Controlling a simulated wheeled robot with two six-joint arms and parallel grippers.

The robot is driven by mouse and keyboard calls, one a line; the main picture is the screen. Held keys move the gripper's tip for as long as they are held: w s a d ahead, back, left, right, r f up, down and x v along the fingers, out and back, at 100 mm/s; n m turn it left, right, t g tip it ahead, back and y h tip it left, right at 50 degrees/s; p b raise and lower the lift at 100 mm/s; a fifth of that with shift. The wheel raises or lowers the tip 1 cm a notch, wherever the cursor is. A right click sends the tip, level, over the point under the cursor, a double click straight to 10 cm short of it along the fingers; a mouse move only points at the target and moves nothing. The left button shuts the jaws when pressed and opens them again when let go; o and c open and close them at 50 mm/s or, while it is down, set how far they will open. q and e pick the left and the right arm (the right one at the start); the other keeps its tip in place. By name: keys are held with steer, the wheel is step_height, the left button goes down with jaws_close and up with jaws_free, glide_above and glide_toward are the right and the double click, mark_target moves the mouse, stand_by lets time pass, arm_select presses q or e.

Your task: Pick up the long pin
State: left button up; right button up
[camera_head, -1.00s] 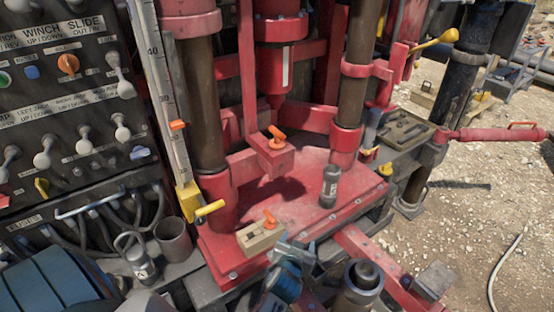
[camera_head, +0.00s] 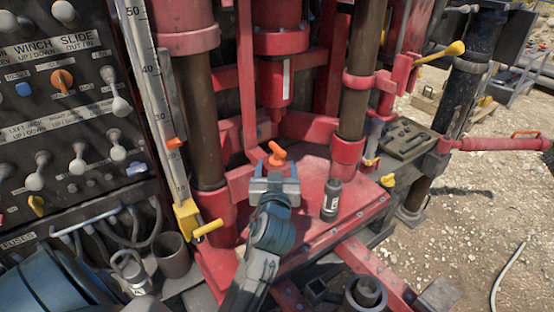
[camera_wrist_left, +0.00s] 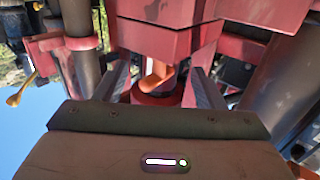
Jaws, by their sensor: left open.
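A pin with an orange T-shaped handle (camera_head: 277,153) stands at the red bracket of the rig; its shaft is hidden, so its length cannot be told. In the left wrist view the orange handle (camera_wrist_left: 157,76) shows between my fingers, under a red block. My left gripper (camera_head: 276,170) is open and just in front of this handle, its fingers pointing at it. It also shows in the left wrist view (camera_wrist_left: 160,84), with a finger on each side of the handle and no clear contact. My right gripper is not in view.
A dark labelled cylinder (camera_head: 331,201) stands on the red base plate (camera_head: 318,240) right of my gripper. A yellow handle (camera_head: 207,229) sticks out at left, near a metal cup (camera_head: 172,254). The control panel (camera_head: 70,110) borders the left side. Red posts and beams crowd the back.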

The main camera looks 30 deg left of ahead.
mark_target(277, 160)
arm_select(q)
steer(key=x, duration=0.5)
steer(key=shift+w+a+f, duration=0.1)
steer(key=shift+a+f, duration=0.05)
steer(key=shift+f, duration=0.15)
steer(key=shift+r, duration=0.1)
steer(key=shift+c, duration=1.2)
steer(key=c, duration=1)
